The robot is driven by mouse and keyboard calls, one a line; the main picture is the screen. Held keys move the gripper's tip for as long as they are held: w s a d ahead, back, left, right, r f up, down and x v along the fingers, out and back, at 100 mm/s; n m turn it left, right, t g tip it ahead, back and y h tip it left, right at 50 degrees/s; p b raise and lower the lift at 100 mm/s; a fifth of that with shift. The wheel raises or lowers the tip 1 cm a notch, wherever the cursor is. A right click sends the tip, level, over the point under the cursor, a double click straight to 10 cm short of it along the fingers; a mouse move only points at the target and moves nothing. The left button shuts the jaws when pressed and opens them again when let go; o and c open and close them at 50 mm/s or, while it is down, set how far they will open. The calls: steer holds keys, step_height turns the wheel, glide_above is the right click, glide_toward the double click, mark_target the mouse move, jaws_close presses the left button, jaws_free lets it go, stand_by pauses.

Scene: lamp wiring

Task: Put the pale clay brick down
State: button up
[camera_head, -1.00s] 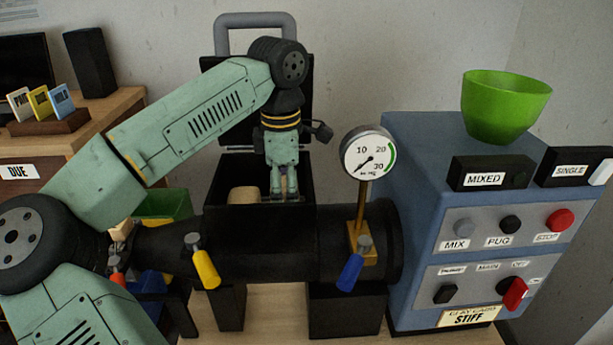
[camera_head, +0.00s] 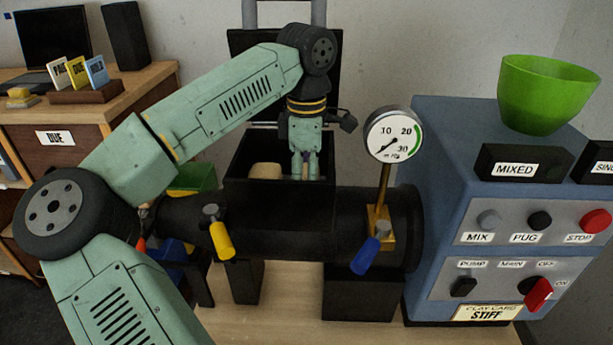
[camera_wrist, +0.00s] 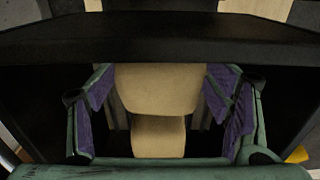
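The pale clay brick (camera_wrist: 158,88) shows in the wrist view between the purple-padded fingers of my gripper (camera_wrist: 160,95). The pads meet its two sides with no clear gap, so my gripper looks shut on it. In the head view my gripper (camera_head: 305,168) points down into the open black hopper (camera_head: 240,165). The hopper's front wall hides the fingertips and whatever is between them. A second pale block (camera_wrist: 158,136) shows below the first in the wrist view. A pale block (camera_head: 265,171) also shows inside the hopper, left of my fingers, in the head view.
A pressure gauge (camera_head: 393,135) on a brass stem stands right of the hopper. Yellow (camera_head: 221,236) and blue (camera_head: 370,252) handles are on the black barrel. The blue control cabinet (camera_head: 450,130) carries a green bowl (camera_head: 545,92). The hopper's raised lid (camera_head: 260,60) is behind my gripper.

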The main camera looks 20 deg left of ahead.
steer(key=shift+o, duration=0.5)
steer(key=shift+r, duration=0.2)
step_height(320, 180, up, 8)
steer(key=b, duration=0.1)
steer(key=shift+f, duration=0.25)
